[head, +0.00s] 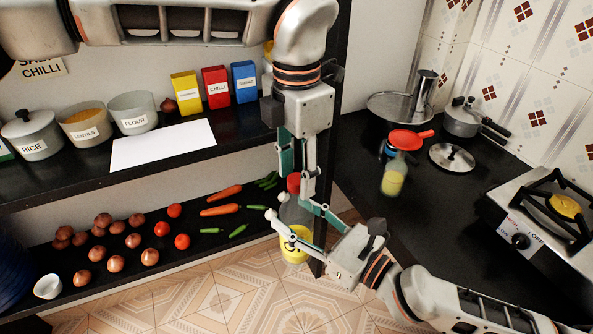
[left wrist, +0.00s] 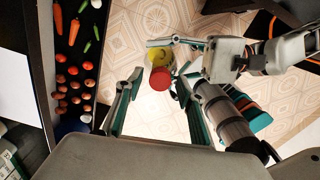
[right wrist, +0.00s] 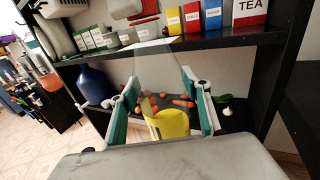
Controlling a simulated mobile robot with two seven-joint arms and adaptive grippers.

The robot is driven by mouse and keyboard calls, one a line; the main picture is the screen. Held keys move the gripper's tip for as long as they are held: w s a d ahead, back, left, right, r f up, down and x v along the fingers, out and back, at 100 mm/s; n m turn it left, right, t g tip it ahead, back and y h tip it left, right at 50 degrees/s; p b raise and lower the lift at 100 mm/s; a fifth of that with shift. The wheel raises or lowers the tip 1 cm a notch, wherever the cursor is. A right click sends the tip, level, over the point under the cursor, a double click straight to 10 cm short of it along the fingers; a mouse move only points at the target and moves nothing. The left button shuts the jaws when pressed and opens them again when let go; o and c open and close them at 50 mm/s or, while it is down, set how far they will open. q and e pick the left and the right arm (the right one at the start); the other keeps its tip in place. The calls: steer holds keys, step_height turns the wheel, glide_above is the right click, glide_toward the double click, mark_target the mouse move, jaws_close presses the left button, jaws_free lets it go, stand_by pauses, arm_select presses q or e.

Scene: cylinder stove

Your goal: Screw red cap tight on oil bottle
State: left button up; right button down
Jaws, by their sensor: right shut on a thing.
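The oil bottle (head: 296,214) is clear with a yellow label. It is held upright in the air in front of the shelf, and the label also shows in the right wrist view (right wrist: 170,123). My right gripper (head: 291,211) is shut on the bottle's body, one finger on each side. The red cap (head: 293,183) sits at the bottle's top; whether it is threaded tight cannot be seen. My left gripper (head: 296,172) points down over the cap with fingers apart. In the left wrist view the cap (left wrist: 160,79) lies between the open fingertips, with no clear contact.
The lower shelf on the left holds onions (head: 116,263), tomatoes (head: 182,241), carrots (head: 220,210) and chillies. The upper shelf has pots, spice boxes (head: 215,87) and a white sheet (head: 162,145).

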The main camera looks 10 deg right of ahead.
arm_select(q)
steer(key=shift+r, duration=0.1)
steer(key=shift+r, duration=2.2)
steer(key=shift+c, duration=0.2)
steer(key=n, duration=0.1)
steer(key=r+n, duration=0.1)
steer(key=n, duration=0.1)
steer(key=shift+r, duration=0.25)
step_height(320, 180, up, 2)
steer(key=n, duration=0.4)
steer(key=shift+f, duration=0.1)
steer(key=shift+f, duration=3.95)
